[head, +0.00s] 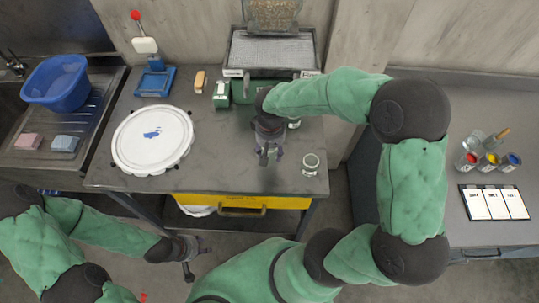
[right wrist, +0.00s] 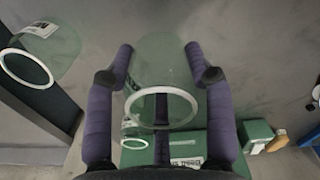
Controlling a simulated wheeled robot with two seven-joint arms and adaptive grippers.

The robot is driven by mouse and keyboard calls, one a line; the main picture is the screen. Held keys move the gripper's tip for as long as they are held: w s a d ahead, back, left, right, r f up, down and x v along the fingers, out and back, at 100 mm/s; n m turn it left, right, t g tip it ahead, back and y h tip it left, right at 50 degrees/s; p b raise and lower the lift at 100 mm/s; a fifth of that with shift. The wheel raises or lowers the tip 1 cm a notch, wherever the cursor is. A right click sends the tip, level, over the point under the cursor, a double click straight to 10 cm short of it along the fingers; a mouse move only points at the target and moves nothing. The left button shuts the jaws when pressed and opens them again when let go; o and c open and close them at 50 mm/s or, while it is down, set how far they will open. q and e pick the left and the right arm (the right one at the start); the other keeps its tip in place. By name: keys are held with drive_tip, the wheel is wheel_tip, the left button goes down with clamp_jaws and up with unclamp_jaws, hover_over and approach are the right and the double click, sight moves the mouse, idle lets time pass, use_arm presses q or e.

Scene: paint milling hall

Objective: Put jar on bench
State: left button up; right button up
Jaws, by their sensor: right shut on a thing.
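My right gripper (head: 268,155) is over the grey bench (head: 230,178), right of its middle. In the right wrist view its purple fingers (right wrist: 160,78) are shut on a clear glass jar (right wrist: 162,72) with a pale rim. In the head view the gripper mostly hides this jar, so I cannot tell whether it touches the bench. A second glass jar (head: 310,164) stands near the bench's front right corner. Another small jar (head: 294,123) shows partly behind my right gripper. My left gripper (head: 194,260) is low in front of the bench, with its fingers apart and empty.
A white round lid-like disc (head: 152,140) covers the bench's left part. A green box (head: 222,95), a tan block (head: 200,81) and a blue stand (head: 155,80) are behind. A machine with a tray (head: 270,52) is at the back. Paint cans (head: 488,161) stand on the right counter.

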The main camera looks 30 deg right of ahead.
sight(270, 155)
drive_tip(key=shift+w+d+f, duration=0.1)
drive_tip(key=shift+w+f, duration=0.15)
drive_tip(key=shift+f, duration=0.1)
drive_tip(key=shift+w+f+b, duration=0.2)
drive_tip(key=shift+f+b, duration=0.25)
drive_tip(key=shift+f, duration=1.25)
drive_tip(key=shift+f, duration=0.1)
drive_tip(key=shift+f, duration=0.1)
drive_tip(key=o, duration=1.1)
drive_tip(key=shift+o, duration=0.2)
